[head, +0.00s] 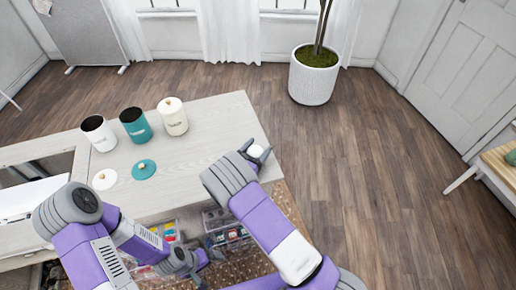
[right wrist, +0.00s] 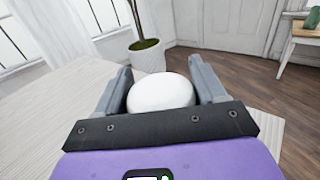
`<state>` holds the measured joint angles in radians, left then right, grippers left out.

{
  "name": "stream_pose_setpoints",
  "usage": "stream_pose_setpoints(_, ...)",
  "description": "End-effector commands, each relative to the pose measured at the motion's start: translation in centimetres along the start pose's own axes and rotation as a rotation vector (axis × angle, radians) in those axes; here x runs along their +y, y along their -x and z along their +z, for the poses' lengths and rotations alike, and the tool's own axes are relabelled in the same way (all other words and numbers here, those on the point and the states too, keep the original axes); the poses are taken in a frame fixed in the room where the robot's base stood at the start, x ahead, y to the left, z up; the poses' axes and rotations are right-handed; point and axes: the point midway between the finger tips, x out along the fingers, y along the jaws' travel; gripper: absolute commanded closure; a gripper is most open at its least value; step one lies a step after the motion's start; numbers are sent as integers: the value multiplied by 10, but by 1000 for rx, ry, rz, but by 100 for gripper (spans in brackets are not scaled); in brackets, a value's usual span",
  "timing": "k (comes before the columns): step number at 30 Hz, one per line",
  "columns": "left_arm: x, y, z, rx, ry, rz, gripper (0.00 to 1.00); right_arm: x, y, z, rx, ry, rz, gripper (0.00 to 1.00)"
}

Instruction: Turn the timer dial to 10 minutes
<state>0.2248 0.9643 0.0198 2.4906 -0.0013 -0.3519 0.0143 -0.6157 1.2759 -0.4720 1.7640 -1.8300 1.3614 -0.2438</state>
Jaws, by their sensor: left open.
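A white round-topped object (head: 256,151), which looks like the timer, is at the right end of the light wooden cabinet top (head: 205,140). My right gripper (head: 259,154) is at it, one finger on each side. In the right wrist view, the white dome (right wrist: 160,92) fills most of the space between the fingers. I cannot tell whether they press on it or stand just clear. No dial marks or pointer show. My left gripper (head: 207,268) is open and empty, low in front of the cabinet near the storage bins.
Clear bins (head: 226,228) sit below the front edge. A potted plant (head: 312,78) stands on the floor behind.

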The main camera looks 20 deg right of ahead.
Motion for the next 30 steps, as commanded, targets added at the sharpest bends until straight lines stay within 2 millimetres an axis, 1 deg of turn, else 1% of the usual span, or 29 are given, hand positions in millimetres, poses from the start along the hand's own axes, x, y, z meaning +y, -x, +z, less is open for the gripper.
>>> stream_pose_setpoints(1, 0, 0, 0, 0, 0, 0, 0, 0, 0, 0, 0, 0, 0, 57)
stream_pose_setpoints(2, 0, 0, 0, 0, 0, 0, 0, 0, 0, 0, 0, 1, 0, 61)
stream_pose_setpoints(8, 0, -1, 0, 0, 0, 0, 0, 0, 0, -1, 0, 0, -13, 61)
stream_pose_setpoints(14, -2, -6, 0, 0, 0, 0, 0, -1, 0, -2, 1, -2, -83, 61)
stream_pose_setpoints(20, -6, -15, -1, 0, 0, 0, 0, -3, 1, -3, 1, -4, -226, 61)
stream_pose_setpoints(30, -15, -40, -2, 0, 0, 0, 0, -8, 2, -5, 1, -4, -547, 61)
